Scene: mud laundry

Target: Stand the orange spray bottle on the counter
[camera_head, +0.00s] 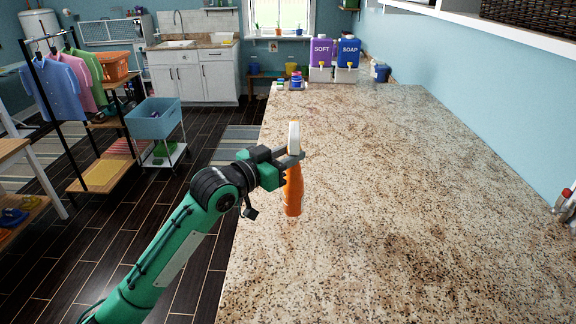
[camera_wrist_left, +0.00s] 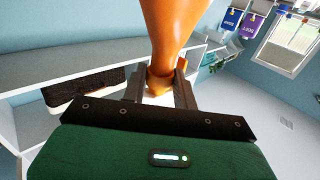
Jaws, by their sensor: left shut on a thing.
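The orange spray bottle (camera_head: 292,195) has an orange body and a white and yellow spray head. My left gripper (camera_head: 294,158) is shut on its neck, just below the head. The bottle is nearly upright over the left part of the speckled granite counter (camera_head: 400,190). I cannot tell whether its base touches the counter. In the left wrist view, the orange body (camera_wrist_left: 172,30) rises from between the fingers of the left gripper (camera_wrist_left: 162,88). My right gripper is not in view.
Purple and blue dispensers (camera_head: 347,53) and small coloured items (camera_head: 296,80) stand at the counter's far end. Small metallic and red objects (camera_head: 565,200) are at the right edge. The middle of the counter is clear. A blue cart (camera_head: 153,119) stands on the floor left.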

